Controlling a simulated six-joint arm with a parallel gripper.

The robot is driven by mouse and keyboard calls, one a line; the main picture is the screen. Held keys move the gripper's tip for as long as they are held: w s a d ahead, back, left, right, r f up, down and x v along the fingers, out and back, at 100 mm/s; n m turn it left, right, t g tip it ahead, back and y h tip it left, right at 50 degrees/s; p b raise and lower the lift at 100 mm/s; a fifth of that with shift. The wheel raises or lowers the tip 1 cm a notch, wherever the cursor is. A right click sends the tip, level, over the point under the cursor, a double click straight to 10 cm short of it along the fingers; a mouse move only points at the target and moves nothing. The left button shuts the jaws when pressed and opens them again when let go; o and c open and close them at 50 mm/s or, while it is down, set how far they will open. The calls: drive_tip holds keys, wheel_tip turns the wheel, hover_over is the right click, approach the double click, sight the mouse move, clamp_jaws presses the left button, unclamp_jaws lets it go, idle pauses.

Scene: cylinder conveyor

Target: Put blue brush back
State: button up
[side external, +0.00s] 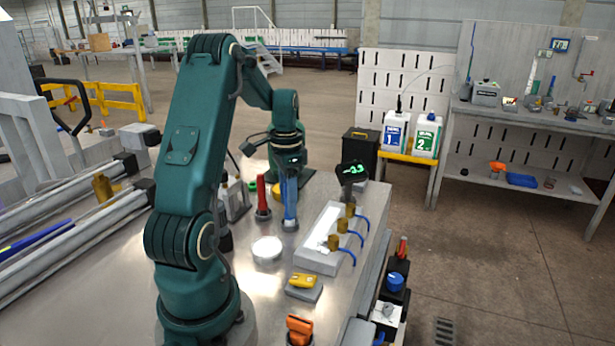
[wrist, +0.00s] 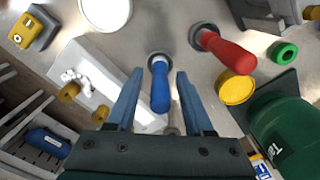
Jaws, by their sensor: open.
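The blue brush (wrist: 160,86) stands with its handle up in a round dark holder on the metal table. In the wrist view, my gripper (wrist: 160,75) is open, with one finger on each side of the handle and a gap visible on both sides. In the side view, my gripper (side external: 289,185) points down over the brush's holder (side external: 290,225). There the blue fingers and the brush overlap, so I cannot tell them apart clearly.
A red-handled brush (side external: 262,193) stands in a holder close to the left. A white round dish (side external: 267,249), a grey block with brass fittings (side external: 320,258) and a yellow item (side external: 302,281) are nearby.

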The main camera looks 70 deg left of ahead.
wheel_tip(320, 180, up, 12)
drive_tip(key=shift+r, duration=0.1)
drive_tip(key=d+r+t+y, duration=0.15)
drive_tip(key=d+t, duration=0.25)
drive_tip(key=d, duration=1.6)
drive_tip(key=s+d+f+t+h, duration=0.1)
drive_tip(key=s+d+f, duration=0.1)
drive_tip(key=s+d, duration=0.3)
drive_tip(key=shift+d+f+t, duration=0.3)
drive_tip(key=shift+d+f, duration=0.1)
drive_tip(key=shift+d, duration=0.3)
